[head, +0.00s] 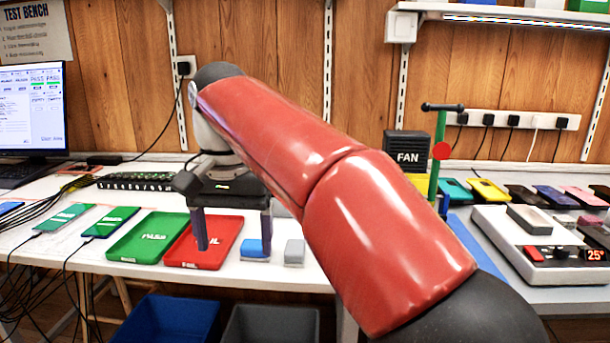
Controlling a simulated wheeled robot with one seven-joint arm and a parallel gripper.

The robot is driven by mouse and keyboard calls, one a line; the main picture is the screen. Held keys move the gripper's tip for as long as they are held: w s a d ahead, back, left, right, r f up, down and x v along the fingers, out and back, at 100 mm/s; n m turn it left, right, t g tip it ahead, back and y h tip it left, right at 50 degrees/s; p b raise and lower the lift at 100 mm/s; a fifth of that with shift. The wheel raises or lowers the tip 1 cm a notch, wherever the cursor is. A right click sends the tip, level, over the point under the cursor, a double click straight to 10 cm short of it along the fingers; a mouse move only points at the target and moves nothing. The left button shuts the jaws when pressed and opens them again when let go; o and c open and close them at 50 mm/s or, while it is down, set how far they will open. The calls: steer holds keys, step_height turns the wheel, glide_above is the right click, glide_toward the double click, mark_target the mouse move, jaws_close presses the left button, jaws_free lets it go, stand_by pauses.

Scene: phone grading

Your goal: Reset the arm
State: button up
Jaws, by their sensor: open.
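My gripper (234,228) hangs at the end of my red arm, over the right part of the red tray (190,262) marked as FAIL. Its two dark fingers point down and stand wide apart with nothing between them. One finger shows against the red tray, the other near a blue and white block (255,250). I cannot tell whether the fingertips touch anything. My arm crosses the middle of the view from lower right to upper left and hides part of the bench behind it.
A green PASS tray (147,238) lies left of the red one, with phones (111,222) on cables further left. A grey block (294,252) sits right. A heat plate (540,252), a green stand (438,155) and several phones (489,191) are at right. Blue (170,318) and dark bins (270,324) stand below.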

steer(key=s+d+f+t, duration=0.1)
steer(key=d+f, duration=0.1)
steer(key=d, duration=0.7)
steer(key=s+d+f+t, duration=0.2)
steer(key=s+d+f, duration=0.4)
steer(key=d+f, duration=0.2)
steer(key=s+d+f+n+t, duration=0.1)
steer(key=s+d+f+t, duration=0.1)
steer(key=s+d+f, duration=0.4)
steer(key=d+f, duration=0.1)
steer(key=d, duration=0.2)
steer(key=shift+s+f+t, duration=0.3)
steer(key=shift+s+f, duration=0.05)
steer(key=shift+f, duration=0.15)
steer(key=shift+c, duration=0.4)
